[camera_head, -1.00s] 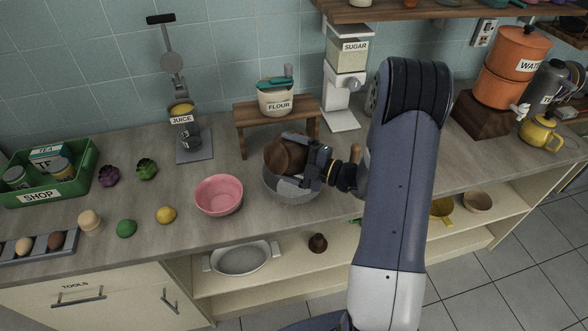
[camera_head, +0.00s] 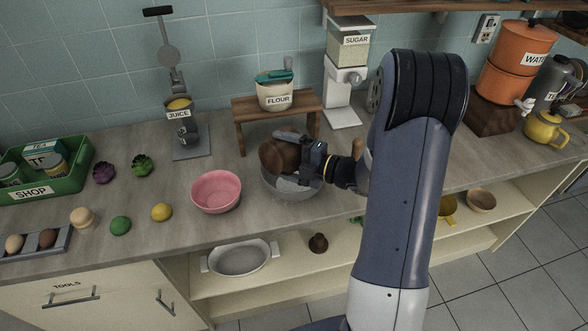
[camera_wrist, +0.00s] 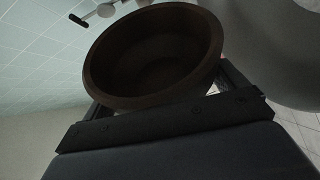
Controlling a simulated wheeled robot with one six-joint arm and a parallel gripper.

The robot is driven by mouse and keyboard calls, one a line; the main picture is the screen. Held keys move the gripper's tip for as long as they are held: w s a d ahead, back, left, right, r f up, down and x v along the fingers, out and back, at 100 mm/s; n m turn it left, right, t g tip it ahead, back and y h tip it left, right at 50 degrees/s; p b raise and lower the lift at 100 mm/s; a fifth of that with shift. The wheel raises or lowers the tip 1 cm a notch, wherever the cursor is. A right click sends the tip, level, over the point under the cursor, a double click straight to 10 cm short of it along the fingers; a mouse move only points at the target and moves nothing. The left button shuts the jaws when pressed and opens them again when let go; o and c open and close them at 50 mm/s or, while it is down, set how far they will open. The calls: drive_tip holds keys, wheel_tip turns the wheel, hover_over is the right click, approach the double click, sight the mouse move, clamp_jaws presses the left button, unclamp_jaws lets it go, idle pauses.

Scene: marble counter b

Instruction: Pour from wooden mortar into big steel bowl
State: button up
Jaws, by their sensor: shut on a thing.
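The brown wooden mortar (camera_head: 277,158) is tilted over the big steel bowl (camera_head: 288,190), which stands on the counter. My gripper (camera_head: 302,160) is shut on the mortar from the right. In the wrist view the mortar (camera_wrist: 150,58) shows its round open mouth and dark inside, with no contents that I can make out. A grey curved surface at the upper right of that view seems to be the steel bowl (camera_wrist: 275,50). The bowl's inside is mostly hidden in the head view by the mortar and gripper.
A pink bowl (camera_head: 216,191) stands just left of the steel bowl. A wooden stand (camera_head: 240,121) with a flour tub (camera_head: 277,95) is behind it. The juice dispenser (camera_head: 182,125) and sugar dispenser (camera_head: 347,77) stand at the back.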

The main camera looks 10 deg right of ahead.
sight(271, 163)
drive_tip(key=shift+s+a+f+n+h+b, duration=0.2)
drive_tip(key=shift+n+b, duration=0.25)
drive_tip(key=shift+b, duration=0.35)
drive_tip(key=shift+s+a+f+n+h+b, duration=0.1)
drive_tip(key=shift+a+f+n+b, duration=0.3)
drive_tip(key=shift+b, duration=0.4)
drive_tip(key=shift+s+a+r+n+h+b, duration=0.15)
drive_tip(key=shift+r+n+h+b, duration=0.25)
drive_tip(key=shift+r+n+b, duration=0.25)
drive_tip(key=shift+s+a+r+n+h, duration=0.1)
drive_tip(key=shift+s+a+n+h, duration=0.2)
drive_tip(key=shift+a+n, duration=0.25)
drive_tip(key=shift+s+a+r+n+h, duration=0.1)
drive_tip(key=shift+s+a+n+h, duration=0.1)
drive_tip(key=shift+s+a+n, duration=0.3)
drive_tip(key=s+a+f+n+t+h+b, duration=0.2)
drive_tip(key=a+f+n+h+b, duration=0.2)
drive_tip(key=n+b, duration=0.5)
drive_tip(key=a+h+b, duration=0.1)
drive_tip(key=b, duration=0.6)
drive_tip(key=shift+s+a+f+h, duration=0.3)
drive_tip(key=shift+s+a+f, duration=0.05)
drive_tip(key=shift+s+a, duration=0.05)
drive_tip(key=shift+n, duration=0.25)
